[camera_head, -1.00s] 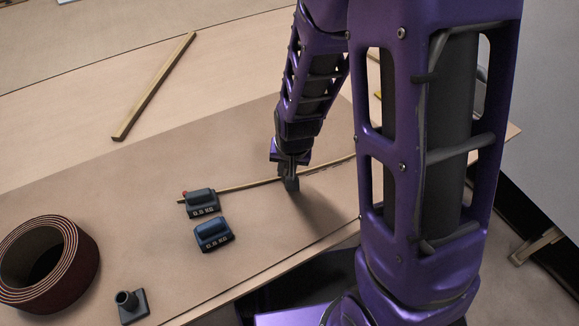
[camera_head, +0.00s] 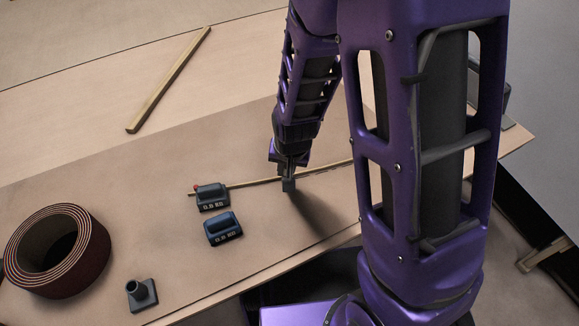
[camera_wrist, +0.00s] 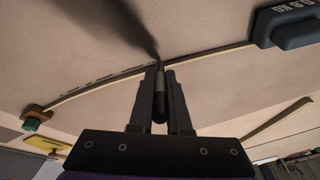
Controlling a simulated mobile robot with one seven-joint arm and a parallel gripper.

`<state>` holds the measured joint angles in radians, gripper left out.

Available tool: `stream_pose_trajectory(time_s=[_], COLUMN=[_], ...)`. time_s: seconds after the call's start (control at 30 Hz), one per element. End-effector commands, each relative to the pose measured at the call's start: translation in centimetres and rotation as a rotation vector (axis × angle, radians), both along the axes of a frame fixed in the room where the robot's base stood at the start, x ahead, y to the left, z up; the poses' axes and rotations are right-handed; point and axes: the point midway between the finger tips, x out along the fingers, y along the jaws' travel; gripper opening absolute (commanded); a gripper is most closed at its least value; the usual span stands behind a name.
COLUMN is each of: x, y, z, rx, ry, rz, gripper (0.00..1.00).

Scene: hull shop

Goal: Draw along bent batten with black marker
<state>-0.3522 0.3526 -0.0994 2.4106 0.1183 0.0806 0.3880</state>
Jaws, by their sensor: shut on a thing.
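The thin wooden batten (camera_head: 240,184) lies in a slight bend on the brown sheet. Its left end, by a red pin (camera_head: 195,188), is next to a dark 0.5 KG weight (camera_head: 212,198). My gripper (camera_head: 288,176) points down at the batten's near side, right of that weight. In the wrist view its jaws (camera_wrist: 160,95) are shut on a dark, slim marker (camera_wrist: 160,108), its tip at or very near the batten's edge. A broken black line (camera_wrist: 100,78) runs along the batten's left part there. A green pin (camera_wrist: 31,124) marks that end. My arm hides part of the batten in the head view.
A second weight (camera_head: 223,229) stands in front of the first. A coiled striped roll (camera_head: 95,250) and a dark block with a stub (camera_head: 141,294) are at lower left. A loose wooden strip (camera_head: 170,78) lies behind. The sheet left of the weights is mostly clear.

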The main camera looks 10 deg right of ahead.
Motion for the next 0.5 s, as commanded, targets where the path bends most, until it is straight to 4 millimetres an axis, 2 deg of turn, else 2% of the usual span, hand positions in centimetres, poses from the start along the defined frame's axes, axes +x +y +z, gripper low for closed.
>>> stream_pose_trajectory(time_s=[0.5], x=[-0.3], y=[1.4], z=[0.1], rx=[-0.001], ry=[0.003], rz=[0.001], gripper=[0.00])
